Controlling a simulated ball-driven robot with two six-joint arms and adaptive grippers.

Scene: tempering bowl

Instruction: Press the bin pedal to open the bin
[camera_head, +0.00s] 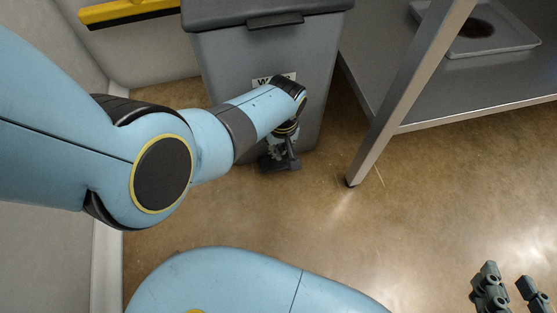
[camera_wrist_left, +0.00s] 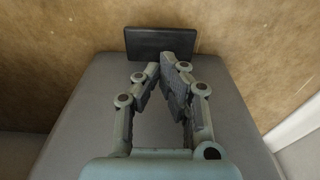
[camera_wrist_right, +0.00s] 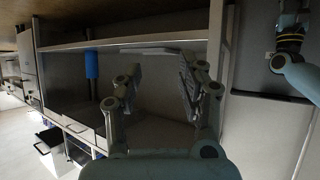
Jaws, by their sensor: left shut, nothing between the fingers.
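The grey bin (camera_head: 225,65) stands against the wall, its lid (camera_head: 230,12) down. Its white label (camera_head: 262,82) is partly hidden by my arm. The black pedal (camera_wrist_left: 160,42) juts from the foot of the bin in the left wrist view. My left gripper (camera_head: 279,155) points down low in front of the bin. It is shut and empty, its fingertips (camera_wrist_left: 168,68) at the pedal's edge; I cannot tell whether they touch it. My right gripper (camera_head: 511,290) is open and empty, far from the bin, and also shows in its wrist view (camera_wrist_right: 160,65).
A metal table leg (camera_head: 405,95) and a low shelf (camera_head: 455,105) stand right of the bin. A tray (camera_head: 515,42) lies on the shelf. A yellow-edged thing (camera_head: 125,12) is at the upper left. The brown floor (camera_head: 400,230) in front is clear.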

